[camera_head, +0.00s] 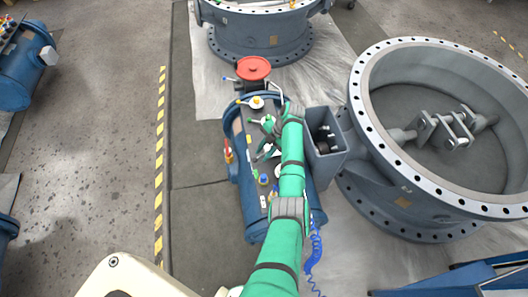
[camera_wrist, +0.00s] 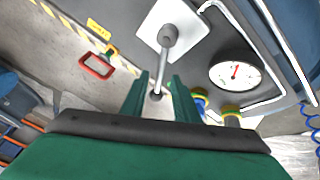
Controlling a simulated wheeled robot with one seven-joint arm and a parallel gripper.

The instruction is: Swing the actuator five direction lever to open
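The blue actuator (camera_head: 255,218), a cylinder with a dark top panel, lies in the middle of the head view. My green arm reaches over it, and my gripper (camera_head: 266,152) is low over the panel. In the wrist view my gripper (camera_wrist: 161,84) has its two green fingers apart. A grey lever (camera_wrist: 167,48) on a white plate (camera_wrist: 148,26) stands ahead; its rod points toward me, and its dark round end shows between the fingers, with no visible grip on it. No readable label shows whether this is the direction lever.
A dial gauge (camera_wrist: 236,72) with a red needle sits right of the lever. A red ring handle (camera_wrist: 97,66) and yellow tag (camera_wrist: 97,28) are at left. A grey box (camera_head: 325,146) and large valve (camera_head: 378,180) stand right of the actuator.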

